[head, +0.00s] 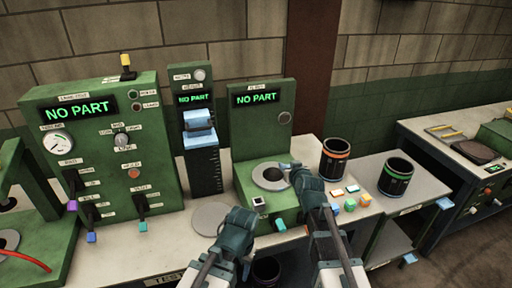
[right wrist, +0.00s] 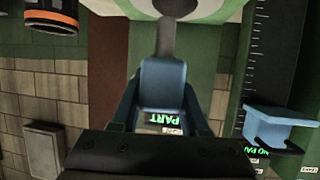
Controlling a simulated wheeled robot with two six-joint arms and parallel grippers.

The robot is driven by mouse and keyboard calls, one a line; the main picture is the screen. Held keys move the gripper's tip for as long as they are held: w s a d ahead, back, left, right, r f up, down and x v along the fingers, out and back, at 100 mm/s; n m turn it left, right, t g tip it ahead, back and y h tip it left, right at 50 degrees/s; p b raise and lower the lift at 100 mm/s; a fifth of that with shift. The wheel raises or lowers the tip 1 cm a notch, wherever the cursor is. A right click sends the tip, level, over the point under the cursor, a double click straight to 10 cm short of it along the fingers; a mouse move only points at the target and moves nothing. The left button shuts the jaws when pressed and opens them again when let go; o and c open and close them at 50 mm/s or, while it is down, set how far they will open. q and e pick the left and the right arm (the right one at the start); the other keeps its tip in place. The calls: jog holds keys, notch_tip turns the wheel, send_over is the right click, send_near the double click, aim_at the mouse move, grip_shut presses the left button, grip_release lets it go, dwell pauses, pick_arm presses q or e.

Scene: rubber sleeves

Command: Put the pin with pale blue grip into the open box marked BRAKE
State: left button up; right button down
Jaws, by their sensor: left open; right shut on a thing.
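My right gripper (head: 303,176) is shut on a pin, just right of the round ring on the green NO PART machine. In the right wrist view, the pin's blue grip (right wrist: 162,85) sits between the two fingers and its grey shaft (right wrist: 166,38) points away from them. In the head view the pin is small and mostly hidden by the gripper. My left gripper (head: 239,218) is open and empty in front of that machine. I cannot make out a box marked BRAKE; the small labels are not readable.
The green machine (head: 263,120) has a ringed hole (head: 270,176). A dark bin with an orange band (head: 335,160) and one with a green band (head: 396,178) stand to the right. Several small coloured blocks (head: 350,188) lie nearby. A gauge with a blue slider (head: 200,137) stands left.

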notch_tip(320, 180, up, 5)
jog(key=n+y+p, duration=0.2)
jog(key=p, duration=0.1)
send_over(258, 205)
jog(key=w, duration=0.5)
pick_arm(q)
notch_tip(258, 205, up, 4)
jog(key=shift+r, duration=0.2)
pick_arm(e)
jog(key=shift+s+a+f, duration=0.1)
jog(key=shift+a+f, duration=0.2)
jog(key=shift+a, duration=0.1)
pick_arm(q)
jog(key=shift+f, duration=0.25)
pick_arm(e)
jog(key=shift+f, duration=0.25)
pick_arm(q)
notch_tip(258, 205, down, 13)
jog(key=b, duration=1.3)
pick_arm(e)
jog(key=shift+f, duration=6.5)
jog(key=shift+c, duration=1.7)
grip_release()
